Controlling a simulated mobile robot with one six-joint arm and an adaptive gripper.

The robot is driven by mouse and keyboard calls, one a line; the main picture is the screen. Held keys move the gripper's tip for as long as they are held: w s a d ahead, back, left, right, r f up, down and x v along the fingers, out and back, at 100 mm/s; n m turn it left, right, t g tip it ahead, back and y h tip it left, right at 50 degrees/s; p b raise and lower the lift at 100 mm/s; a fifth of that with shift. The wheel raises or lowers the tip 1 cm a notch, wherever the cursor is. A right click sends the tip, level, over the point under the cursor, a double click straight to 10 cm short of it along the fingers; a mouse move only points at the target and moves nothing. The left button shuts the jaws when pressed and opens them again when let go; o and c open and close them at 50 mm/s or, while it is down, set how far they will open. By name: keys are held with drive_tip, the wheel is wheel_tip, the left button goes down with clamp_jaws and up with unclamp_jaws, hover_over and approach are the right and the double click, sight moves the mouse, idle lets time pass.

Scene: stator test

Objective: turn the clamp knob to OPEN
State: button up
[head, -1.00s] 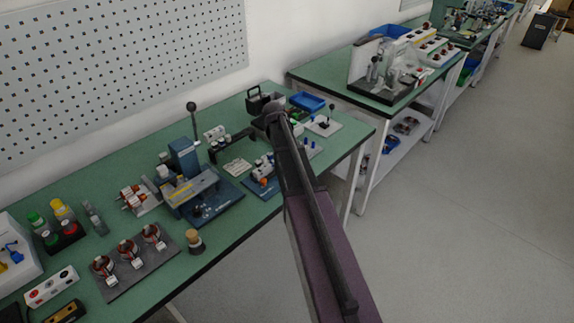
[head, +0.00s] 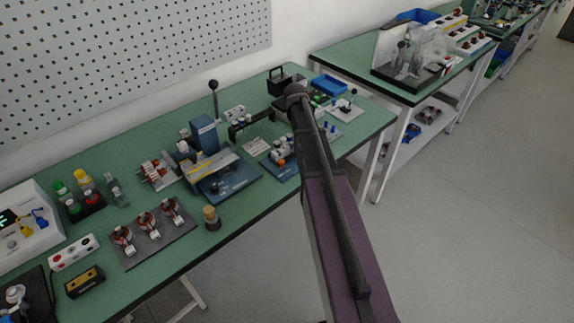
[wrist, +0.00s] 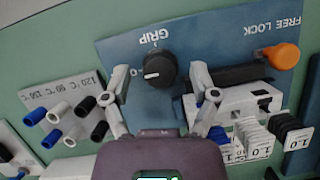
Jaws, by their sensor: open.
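The black clamp knob (wrist: 159,69) sits on a blue plate (wrist: 205,40) in the wrist view. Its white pointer line points left in the picture. GRIP is printed upside down above it; a label to its left is mostly hidden behind a finger. My gripper (wrist: 157,88) is open, with one finger to the left and one to the right of the knob, and nothing between them is gripped. In the head view my gripper (head: 236,131) hangs over the bench; the knob cannot be made out there.
An orange knob (wrist: 284,56) marked FREE LOCK is at the right of the plate. A white block (wrist: 240,104) stands close to the right finger. A grey rack with coloured pegs (wrist: 73,107) is on the left. The blue press (head: 205,134) stands left of my gripper.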

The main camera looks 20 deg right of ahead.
drive_tip(key=shift+m, duration=0.4)
